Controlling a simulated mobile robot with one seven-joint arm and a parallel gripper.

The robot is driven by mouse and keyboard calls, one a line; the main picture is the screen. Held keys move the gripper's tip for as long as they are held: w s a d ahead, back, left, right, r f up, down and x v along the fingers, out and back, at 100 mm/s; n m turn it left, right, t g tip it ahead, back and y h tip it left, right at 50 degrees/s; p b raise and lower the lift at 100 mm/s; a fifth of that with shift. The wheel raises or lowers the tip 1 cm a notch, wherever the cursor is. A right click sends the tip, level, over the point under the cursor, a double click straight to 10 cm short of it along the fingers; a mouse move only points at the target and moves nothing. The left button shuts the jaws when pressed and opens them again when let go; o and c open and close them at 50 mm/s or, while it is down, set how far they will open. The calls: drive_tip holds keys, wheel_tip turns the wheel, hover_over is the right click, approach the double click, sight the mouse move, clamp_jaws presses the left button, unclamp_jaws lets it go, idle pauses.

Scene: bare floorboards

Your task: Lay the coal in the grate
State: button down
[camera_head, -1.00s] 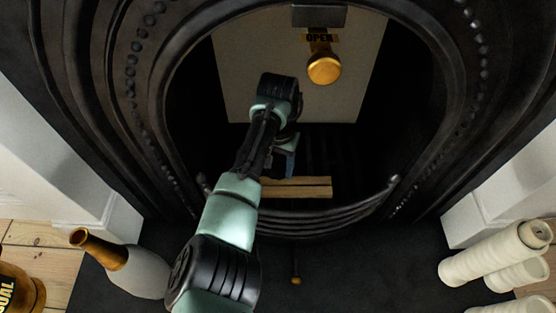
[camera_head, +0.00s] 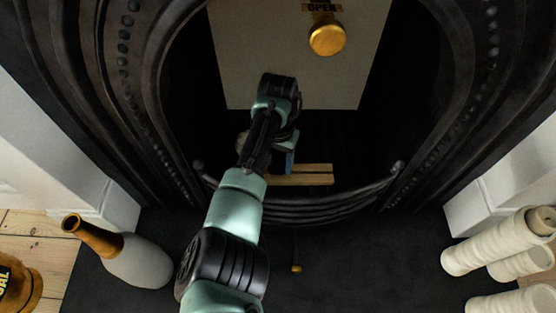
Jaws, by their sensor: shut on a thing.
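The grate (camera_head: 292,208) is a black, curved, barred basket at the foot of a dark fireplace arch. Pale wooden sticks (camera_head: 312,175) lie across it. My gripper (camera_head: 283,163) reaches down over the grate, at the left end of the sticks. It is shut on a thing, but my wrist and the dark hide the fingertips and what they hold. I cannot make out any coal. A golden container (camera_head: 18,285) with partly cut-off lettering ending in "AL" stands at the lower left edge.
A pale back plate with a brass knob (camera_head: 327,38) and an "OPEN" label stands behind the grate. A grey bottle-like vase (camera_head: 138,262) is at left, and cream rolls (camera_head: 498,245) lie at right. The dark hearth (camera_head: 350,265) is mostly clear in front.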

drive_tip(key=shift+f, duration=0.55)
drive_tip(key=shift+c, duration=0.9)
unclamp_jaws()
